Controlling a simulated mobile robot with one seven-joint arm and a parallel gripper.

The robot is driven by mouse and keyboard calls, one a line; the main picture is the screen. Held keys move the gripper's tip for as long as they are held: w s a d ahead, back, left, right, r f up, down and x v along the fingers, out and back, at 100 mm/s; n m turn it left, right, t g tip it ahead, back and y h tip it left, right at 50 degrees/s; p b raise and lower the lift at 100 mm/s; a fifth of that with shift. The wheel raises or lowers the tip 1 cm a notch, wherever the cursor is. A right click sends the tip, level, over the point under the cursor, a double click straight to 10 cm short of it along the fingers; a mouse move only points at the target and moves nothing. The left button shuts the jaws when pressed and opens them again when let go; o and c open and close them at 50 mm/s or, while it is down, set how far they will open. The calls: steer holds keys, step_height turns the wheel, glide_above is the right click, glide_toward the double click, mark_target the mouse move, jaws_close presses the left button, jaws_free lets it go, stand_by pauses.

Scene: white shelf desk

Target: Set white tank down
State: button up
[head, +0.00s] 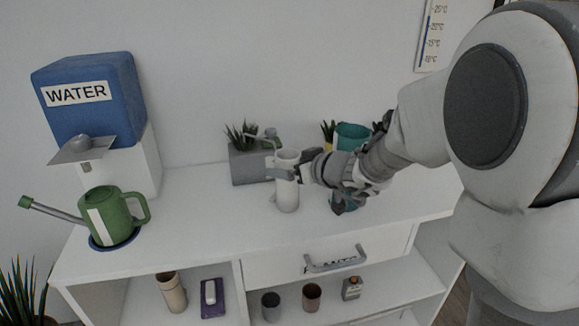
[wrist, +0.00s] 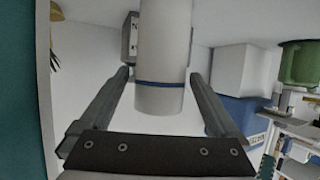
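The white tank (head: 287,192) is a slim white cylinder near the middle of the desk in the head view. It looks upright, with its lower end at or just above the desk top; I cannot tell whether it touches. In the wrist view the tank (wrist: 163,50) has a blue band and lies between the two fingers.
A grey planter (head: 248,166) stands just behind the tank. A green watering can (head: 112,217) and the blue water box (head: 88,98) are at the left. A teal pot (head: 352,137) is behind my arm. The desk top left of the tank (head: 205,205) is clear.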

steer(key=shift+r, duration=0.15)
steer(key=shift+r+p, duration=0.15)
steer(key=shift+p, duration=0.25)
steer(key=v, duration=1.2)
steer(key=s+a+m+g+h, duration=0.15)
steer(key=s+g, duration=0.25)
steer(key=s, duration=1)
steer(key=s+d+f+m+h, duration=0.1)
steer(key=s+d+m+h, duration=0.5)
steer(key=d, duration=0.5)
steer(key=s+h+p, duration=0.1)
steer(key=s, duration=0.1)
steer(key=shift+s+f+g, duration=0.25)
steer(key=shift+s+g, duration=0.05)
steer(key=shift+s, duration=0.05)
steer(key=shift+r, duration=0.1)
